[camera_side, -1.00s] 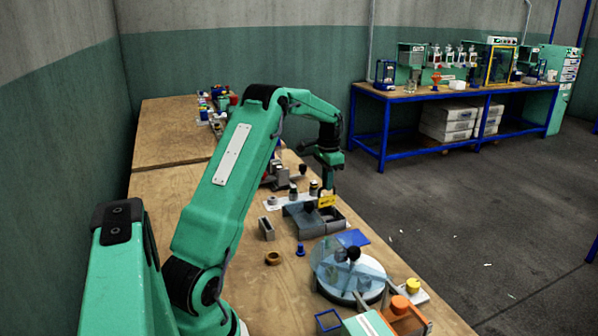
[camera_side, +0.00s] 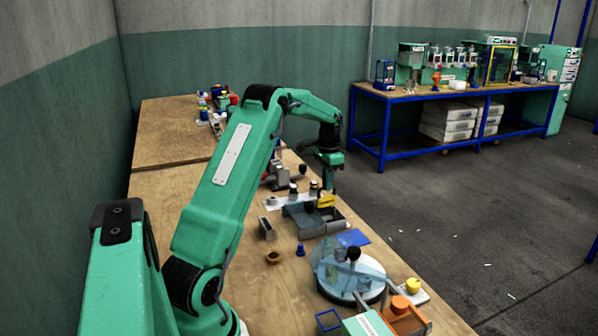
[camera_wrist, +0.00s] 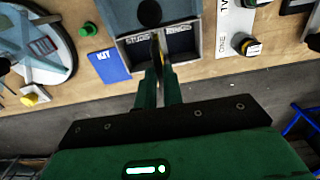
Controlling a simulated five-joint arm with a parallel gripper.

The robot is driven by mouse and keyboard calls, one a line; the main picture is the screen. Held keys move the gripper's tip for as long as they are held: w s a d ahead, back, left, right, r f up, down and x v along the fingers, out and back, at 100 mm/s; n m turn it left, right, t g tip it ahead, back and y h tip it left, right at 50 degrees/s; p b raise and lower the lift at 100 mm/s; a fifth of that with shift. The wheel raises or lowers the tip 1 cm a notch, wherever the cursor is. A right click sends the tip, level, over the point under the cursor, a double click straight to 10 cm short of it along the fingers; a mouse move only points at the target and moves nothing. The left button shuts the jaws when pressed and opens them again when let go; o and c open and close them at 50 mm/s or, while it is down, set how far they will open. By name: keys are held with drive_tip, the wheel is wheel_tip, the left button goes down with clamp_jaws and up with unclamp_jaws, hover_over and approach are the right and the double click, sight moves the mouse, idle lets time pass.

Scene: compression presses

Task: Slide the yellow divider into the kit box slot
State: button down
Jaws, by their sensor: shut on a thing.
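The yellow divider (camera_side: 327,201) is held upright between the fingers of my gripper (camera_side: 328,186). In the wrist view the divider (camera_wrist: 161,46) shows as a thin, nearly edge-on strip in front of my gripper (camera_wrist: 160,72). The grey kit box (camera_side: 334,225) is below it, with two labelled dark compartments. In the wrist view the divider lines up with the middle of the box (camera_wrist: 122,54), between the two labels. The slot is hidden behind the divider and fingers. I cannot tell whether the divider's lower edge touches the box.
A blue KIT card (camera_wrist: 109,65) lies beside the box. A round glass-topped disc (camera_side: 345,275) stands nearer the side camera. A blue peg (camera_side: 300,249), a brown ring (camera_side: 273,257) and a grey block (camera_side: 267,229) stand nearby. Bare wood lies at the left.

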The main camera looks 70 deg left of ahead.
drive_tip(key=shift+f, duration=2.25)
idle(1.0)
drive_tip(key=c, duration=1.5)
unclamp_jaws()
drive_tip(key=shift+o, duration=0.2)
drive_tip(key=shift+r, duration=3.95)
